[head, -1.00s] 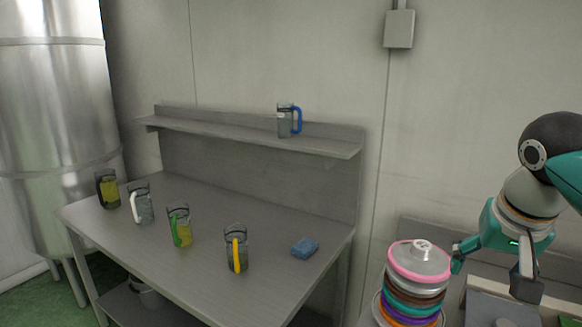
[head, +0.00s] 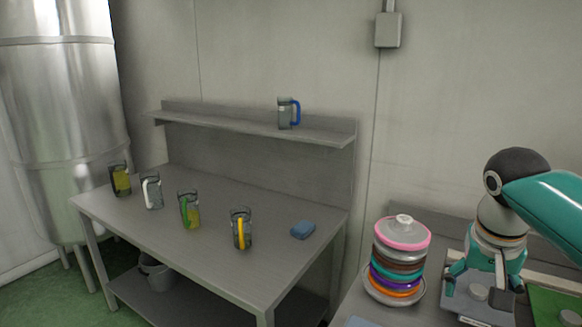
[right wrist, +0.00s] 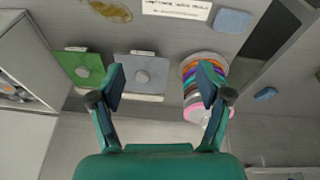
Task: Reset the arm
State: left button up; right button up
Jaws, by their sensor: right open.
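My right gripper (head: 484,284) is at the right of the head view, above the right-hand bench and beside a stack of coloured rings with a pink-rimmed lid (head: 402,233). In the right wrist view its two fingers (right wrist: 160,88) are spread apart with nothing between them. Below and beyond the fingers, that view shows a grey plate with a round knob (right wrist: 141,76), a green plate with a knob (right wrist: 82,69) and the ring stack (right wrist: 205,75). The right arm is bent, its teal link coming in from the right edge. My left gripper is in neither view.
A grey table (head: 180,262) with a back shelf (head: 250,127) stands left. It holds several mugs with coloured handles, one with a yellow handle (head: 241,229), and a blue sponge (head: 302,230). A blue-handled mug (head: 286,112) stands on the shelf. A steel tank (head: 65,110) stands far left.

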jog(key=s+a+f+n+g+y, duration=0.1)
jog(key=s+a+f+g, duration=0.1)
jog(key=f, duration=0.8)
jog(key=s+a+f+g+p, duration=0.1)
jog(key=a+f+g, duration=0.1)
jog(key=f, duration=0.7)
jog(key=s+a+f+n+g+y, duration=0.1)
jog(key=s+a+f+g, duration=0.1)
jog(key=f, duration=0.8)
jog(key=s+a+f+t+y, duration=0.1)
jog(key=s+a+f+y, duration=0.1)
jog(key=s+a+f, duration=0.6)
jog(key=s+a+f+t+y, duration=0.1)
jog(key=s+a+f+y, duration=0.1)
jog(key=s+a+f, duration=0.55)
jog(key=w+d+f+t, duration=0.1)
jog(key=w+d+f+n+t, duration=0.1)
jog(key=d, duration=0.1)
jog(key=shift+w+d+f+t+p, duration=0.1)
jog(key=shift+w+f+t+p, duration=0.2)
jog(key=shift+p, duration=0.1)
